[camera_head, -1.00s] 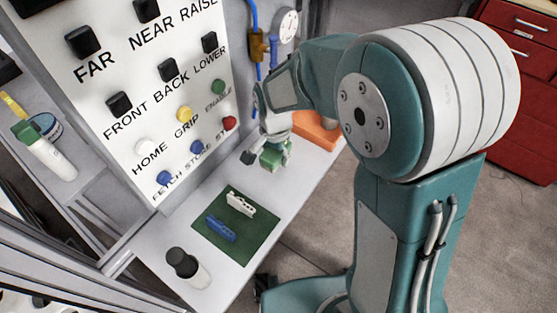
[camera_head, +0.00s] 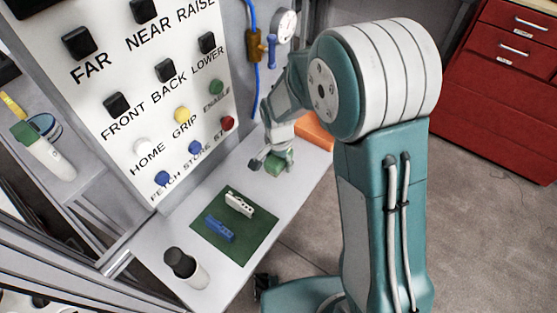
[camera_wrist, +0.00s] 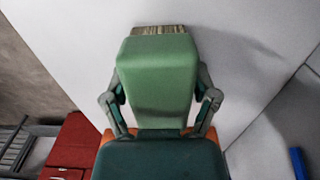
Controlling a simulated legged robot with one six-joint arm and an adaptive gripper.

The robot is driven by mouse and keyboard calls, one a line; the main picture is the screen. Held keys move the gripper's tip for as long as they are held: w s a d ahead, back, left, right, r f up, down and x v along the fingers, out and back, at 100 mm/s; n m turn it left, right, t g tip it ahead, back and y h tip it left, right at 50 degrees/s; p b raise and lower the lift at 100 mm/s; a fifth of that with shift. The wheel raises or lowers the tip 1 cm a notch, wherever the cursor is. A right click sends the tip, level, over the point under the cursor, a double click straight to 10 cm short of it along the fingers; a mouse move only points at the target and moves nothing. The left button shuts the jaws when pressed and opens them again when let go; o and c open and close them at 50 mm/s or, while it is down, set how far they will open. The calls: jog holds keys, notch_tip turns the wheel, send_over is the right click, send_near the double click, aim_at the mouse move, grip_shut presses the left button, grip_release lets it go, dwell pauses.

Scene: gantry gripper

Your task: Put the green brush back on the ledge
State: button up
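The green brush (camera_wrist: 158,75) is a green block with a strip of tan bristles at its far end in the wrist view. My gripper (camera_wrist: 160,92) has one finger against each side of it and appears shut on it. In the head view the brush (camera_head: 281,160) is low at the ledge, below my gripper (camera_head: 272,158), partly hidden by the fingers. I cannot tell whether it touches the surface. The pale ledge (camera_head: 285,195) runs along the foot of the button panel.
An orange block (camera_head: 314,132) lies behind my gripper. A dark green mat (camera_head: 255,240) holds a white clip and a blue clip. A black-capped bottle (camera_head: 187,268) stands at the near end. The button panel (camera_head: 140,95) rises at the left. Ledge between brush and mat is bare.

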dwell(0.4)
notch_tip(320, 180, up, 12)
jog(key=shift+r, duration=0.15)
dwell(0.3)
jog(key=s+d+r+n+t, duration=0.2)
jog(key=s+d+r, duration=0.4)
jog(key=s, duration=0.3)
jog(key=s+d+r+n+t, duration=0.3)
jog(key=s+d+r+n, duration=0.2)
jog(key=s, duration=0.5)
jog(key=shift+d+r+n+t, duration=0.3)
jog(key=shift+d+r, duration=0.4)
jog(key=shift+d, duration=0.1)
